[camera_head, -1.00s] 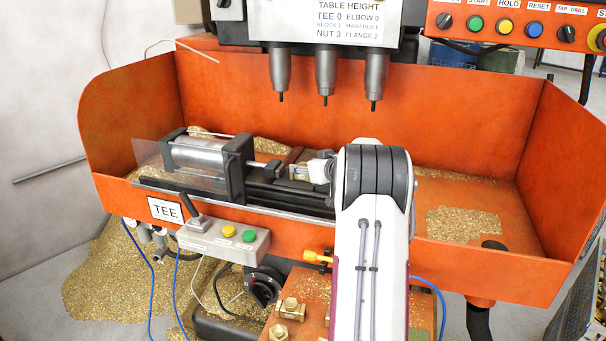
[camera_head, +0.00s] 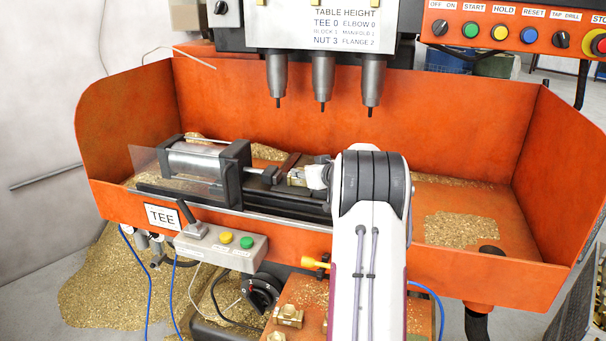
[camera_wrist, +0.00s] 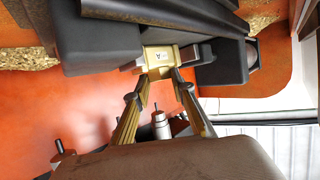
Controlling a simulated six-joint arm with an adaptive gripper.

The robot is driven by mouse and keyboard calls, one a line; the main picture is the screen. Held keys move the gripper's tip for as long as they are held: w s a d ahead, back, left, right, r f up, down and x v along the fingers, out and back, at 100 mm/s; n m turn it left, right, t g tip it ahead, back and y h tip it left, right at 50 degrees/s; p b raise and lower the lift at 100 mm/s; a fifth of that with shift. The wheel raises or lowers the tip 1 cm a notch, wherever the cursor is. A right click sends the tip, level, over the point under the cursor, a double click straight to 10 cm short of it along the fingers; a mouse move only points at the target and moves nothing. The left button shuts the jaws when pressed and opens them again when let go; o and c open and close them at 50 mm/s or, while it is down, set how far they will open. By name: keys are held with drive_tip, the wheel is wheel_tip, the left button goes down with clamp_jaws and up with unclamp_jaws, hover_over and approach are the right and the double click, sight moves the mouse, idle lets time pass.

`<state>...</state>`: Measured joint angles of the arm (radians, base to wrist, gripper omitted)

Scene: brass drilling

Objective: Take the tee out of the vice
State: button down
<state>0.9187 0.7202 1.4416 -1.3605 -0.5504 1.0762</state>
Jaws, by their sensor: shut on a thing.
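The tee (camera_wrist: 159,60) is a brass fitting with a small marked label, seen in the wrist view between the dark blocks of the vice (camera_wrist: 100,42). My gripper (camera_wrist: 160,78) is shut on the tee, with one finger at each side. In the head view the vice (camera_head: 234,172) lies along the orange tray with its cylinder at the left. A bit of brass, the tee (camera_head: 297,177), shows beside my wrist. My arm hides most of the gripper there. I cannot tell whether the vice jaws touch the tee.
Three drill spindles (camera_head: 322,80) hang above the tray. A clear guard (camera_head: 150,168) stands at the vice's left. A control box (camera_head: 222,243) with a lever and two buttons sits in front. Brass parts (camera_head: 289,315) lie on the lower front table. Chips cover parts of the tray.

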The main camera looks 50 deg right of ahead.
wheel_tip(320, 180, up, 10)
idle(0.7)
